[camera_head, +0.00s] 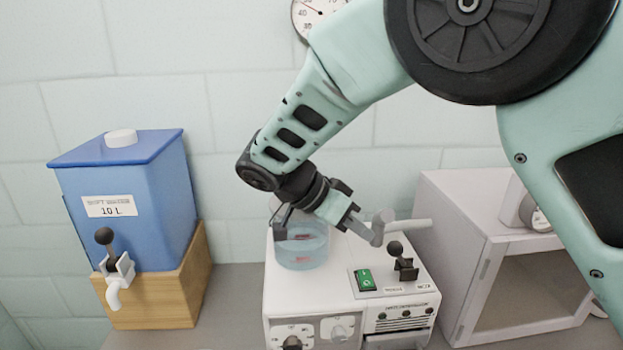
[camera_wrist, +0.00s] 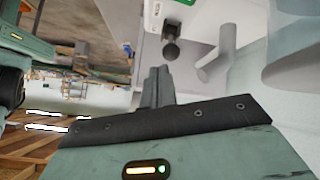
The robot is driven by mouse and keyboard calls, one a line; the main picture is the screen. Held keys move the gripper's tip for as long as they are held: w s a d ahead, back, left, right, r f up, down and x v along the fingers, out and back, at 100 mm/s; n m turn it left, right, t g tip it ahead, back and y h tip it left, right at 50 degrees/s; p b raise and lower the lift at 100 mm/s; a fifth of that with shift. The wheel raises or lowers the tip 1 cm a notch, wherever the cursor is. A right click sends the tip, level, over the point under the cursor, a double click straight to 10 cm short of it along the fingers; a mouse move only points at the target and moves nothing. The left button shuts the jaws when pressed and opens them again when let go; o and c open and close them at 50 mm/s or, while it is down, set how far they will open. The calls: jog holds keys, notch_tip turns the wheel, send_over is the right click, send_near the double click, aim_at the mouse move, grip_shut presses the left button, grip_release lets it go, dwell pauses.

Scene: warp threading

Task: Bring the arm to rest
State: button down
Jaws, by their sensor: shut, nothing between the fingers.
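My gripper (camera_head: 364,230) is shut and empty. In the head view it hangs over the white machine (camera_head: 315,316), with its fingertips close in the picture to a grey spout-like part (camera_head: 408,226). I cannot tell from the head view whether they touch. In the wrist view my gripper (camera_wrist: 157,80) shows its two fingers together, with the grey part (camera_wrist: 217,55) apart from them to the right. My arm is bent, coming down from the upper right.
A clear bluish container (camera_head: 302,252) stands on the machine, beside a green switch (camera_head: 364,280) and a black-knobbed lever (camera_head: 396,250). A blue water tank (camera_head: 150,225) on a wooden stand (camera_head: 170,300) is at left. A white cabinet (camera_head: 470,235) is at right.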

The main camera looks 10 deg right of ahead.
jog(key=s+f+n+y, duration=0.1)
jog(key=s+n+y, duration=0.9)
jog(key=s+n, duration=1.1)
jog(key=shift+s+d+f, duration=0.15)
jog(key=shift+s+f, duration=0.2)
jog(key=shift+s, duration=1.55)
